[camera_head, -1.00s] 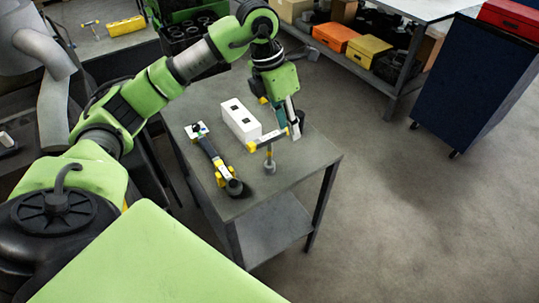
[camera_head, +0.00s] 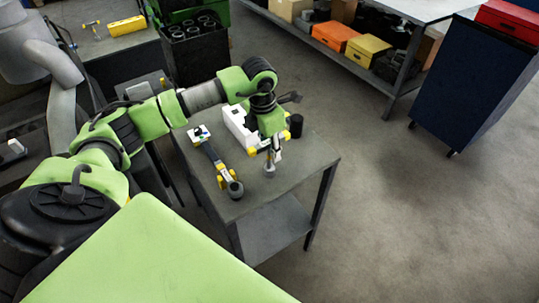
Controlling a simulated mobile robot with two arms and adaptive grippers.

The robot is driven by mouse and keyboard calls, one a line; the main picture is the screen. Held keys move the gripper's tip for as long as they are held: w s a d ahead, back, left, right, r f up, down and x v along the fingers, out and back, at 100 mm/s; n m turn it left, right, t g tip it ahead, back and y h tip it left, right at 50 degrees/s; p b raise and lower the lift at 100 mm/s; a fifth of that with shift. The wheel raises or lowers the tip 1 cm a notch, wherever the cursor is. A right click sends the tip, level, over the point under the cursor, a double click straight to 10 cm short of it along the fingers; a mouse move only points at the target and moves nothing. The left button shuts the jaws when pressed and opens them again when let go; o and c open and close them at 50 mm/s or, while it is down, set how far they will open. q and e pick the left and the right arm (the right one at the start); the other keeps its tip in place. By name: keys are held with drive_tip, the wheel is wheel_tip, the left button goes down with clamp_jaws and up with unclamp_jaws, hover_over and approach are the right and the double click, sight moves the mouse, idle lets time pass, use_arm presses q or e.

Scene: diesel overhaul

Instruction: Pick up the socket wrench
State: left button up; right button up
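A T-shaped tool with yellow handle ends, apparently the socket wrench (camera_head: 270,169), stands upright on the grey table (camera_head: 305,165). Its grey lower end shows below my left gripper (camera_head: 273,150). The gripper points down directly over the tool's handle and hides most of it. The fingers are small and overlap the tool, so I cannot tell whether they touch it or are open or shut. My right gripper is not in view.
A white box (camera_head: 236,123) stands close behind the gripper. A long dark tool with yellow parts (camera_head: 217,165) lies to the left. A black cylinder (camera_head: 296,126) stands at the right. The table's right front is clear.

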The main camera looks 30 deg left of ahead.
use_arm(q)
drive_tip(key=shift+w+f, duration=0.15)
drive_tip(key=shift+f, duration=1)
clamp_jaws()
drive_tip(key=shift+r, duration=0.1)
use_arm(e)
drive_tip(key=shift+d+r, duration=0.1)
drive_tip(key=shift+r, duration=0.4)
